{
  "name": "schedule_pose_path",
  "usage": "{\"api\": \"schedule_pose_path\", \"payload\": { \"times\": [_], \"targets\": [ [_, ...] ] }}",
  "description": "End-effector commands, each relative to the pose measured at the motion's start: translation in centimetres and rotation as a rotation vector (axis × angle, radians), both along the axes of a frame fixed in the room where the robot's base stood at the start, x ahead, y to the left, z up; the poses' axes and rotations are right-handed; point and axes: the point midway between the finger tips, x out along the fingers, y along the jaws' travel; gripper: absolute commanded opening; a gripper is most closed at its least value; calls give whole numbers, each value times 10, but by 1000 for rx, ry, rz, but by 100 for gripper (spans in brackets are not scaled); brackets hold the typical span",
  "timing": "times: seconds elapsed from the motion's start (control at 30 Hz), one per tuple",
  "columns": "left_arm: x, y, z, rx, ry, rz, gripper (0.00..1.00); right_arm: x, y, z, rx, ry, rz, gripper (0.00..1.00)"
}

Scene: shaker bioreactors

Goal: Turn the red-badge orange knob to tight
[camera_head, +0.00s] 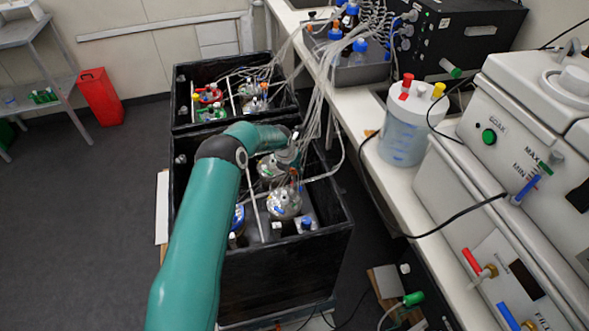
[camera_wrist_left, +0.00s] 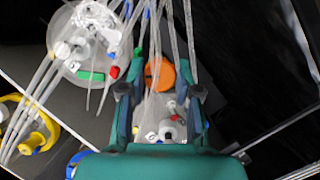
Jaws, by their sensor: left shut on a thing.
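In the left wrist view an orange knob (camera_wrist_left: 160,75) shows as a round disc between the fingertips of my left gripper (camera_wrist_left: 161,66). The gripper is shut on the knob. A small red badge (camera_wrist_left: 114,72) shows just left of the fingers; I cannot tell which part it is fixed to. In the head view my left arm reaches over the near black shaker box (camera_head: 290,268), and its gripper (camera_head: 290,152) is down among the tubes, too small to show its grip. My right gripper is in neither view.
Clear-lidded vessels (camera_head: 284,203) stand in the near box, with many clear tubes (camera_head: 318,100) running up to the bench. A second black box (camera_head: 185,118) stands behind. The white bench (camera_head: 398,190) with equipment is on the right. Open floor (camera_head: 85,215) lies on the left.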

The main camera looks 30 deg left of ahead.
Motion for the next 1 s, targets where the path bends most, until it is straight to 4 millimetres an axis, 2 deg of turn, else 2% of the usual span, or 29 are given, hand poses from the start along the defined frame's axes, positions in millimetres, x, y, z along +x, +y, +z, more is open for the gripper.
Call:
{"api": "schedule_pose_path", "payload": {
  "times": [0.47, 0.5, 0.63, 1.0],
  "targets": [
    [0, 0, 0, 1, 1, -22, 0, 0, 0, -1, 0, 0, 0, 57],
    [0, 0, 0, 1, 1, -22, 36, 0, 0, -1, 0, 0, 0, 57],
    [0, 0, 0, 1, 1, -22, 57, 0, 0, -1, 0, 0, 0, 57],
    [-1, 0, 3, 1, 0, -21, 57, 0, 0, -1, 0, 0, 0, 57]
  ]
}}
